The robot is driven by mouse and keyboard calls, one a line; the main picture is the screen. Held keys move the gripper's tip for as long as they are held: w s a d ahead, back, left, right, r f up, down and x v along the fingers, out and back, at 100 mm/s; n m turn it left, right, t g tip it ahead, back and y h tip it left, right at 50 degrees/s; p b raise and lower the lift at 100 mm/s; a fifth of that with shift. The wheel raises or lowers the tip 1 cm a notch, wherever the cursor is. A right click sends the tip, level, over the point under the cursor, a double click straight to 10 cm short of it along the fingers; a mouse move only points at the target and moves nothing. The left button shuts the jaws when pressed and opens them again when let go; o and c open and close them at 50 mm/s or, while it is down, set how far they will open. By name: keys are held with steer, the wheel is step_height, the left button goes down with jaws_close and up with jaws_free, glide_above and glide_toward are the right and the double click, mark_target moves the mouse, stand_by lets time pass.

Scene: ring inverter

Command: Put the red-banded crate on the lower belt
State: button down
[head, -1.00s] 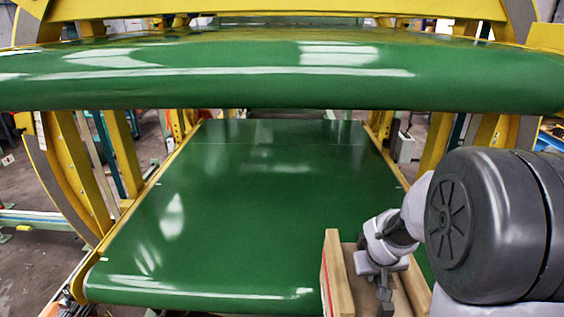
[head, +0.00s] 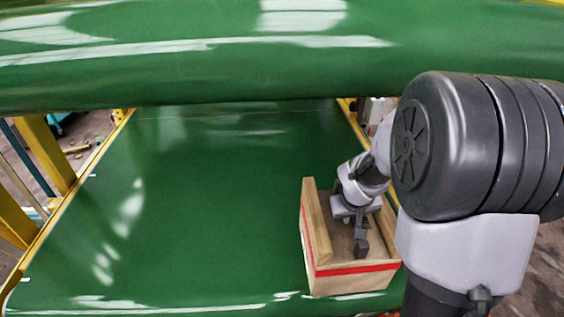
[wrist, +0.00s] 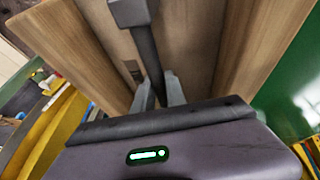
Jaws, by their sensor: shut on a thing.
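The wooden crate with a red band (head: 352,281) is at the front right part of the lower green belt (head: 220,200) in the head view. It looks upright. I cannot tell whether its base touches the belt or hangs just above it. My gripper (head: 361,245) reaches down into the open crate and is shut on it. In the wrist view, the crate's pale wooden walls (wrist: 261,45) rise on both sides of my gripper (wrist: 158,88). The exact grip point is partly hidden by my wrist.
Yellow frame posts (head: 45,150) stand at the left. The lower belt is bare to the left of the crate and behind it.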

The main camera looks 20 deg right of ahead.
mark_target(303, 195)
steer(key=shift+w+a, duration=0.35)
steer(key=w+a, duration=0.2)
steer(key=w, duration=0.2)
steer(key=w+a+b, duration=0.1)
steer(key=w+a, duration=0.1)
steer(key=w, duration=0.2)
steer(key=w+a+f, duration=0.1)
steer(key=w+a, duration=0.2)
steer(key=w, duration=0.2)
steer(key=shift+f, duration=0.1)
steer(key=shift+w+a+f+b, duration=0.1)
steer(key=shift+w+f+b, duration=0.05)
steer(key=shift+f+b, duration=0.8)
steer(key=shift+f, duration=0.9)
steer(key=c, duration=1.4)
jaws_free()
steer(key=shift+o, duration=0.2)
steer(key=p+v, duration=0.2)
steer(key=v, duration=0.5)
steer(key=shift+s+r, duration=0.2)
steer(key=shift+r, duration=0.05)
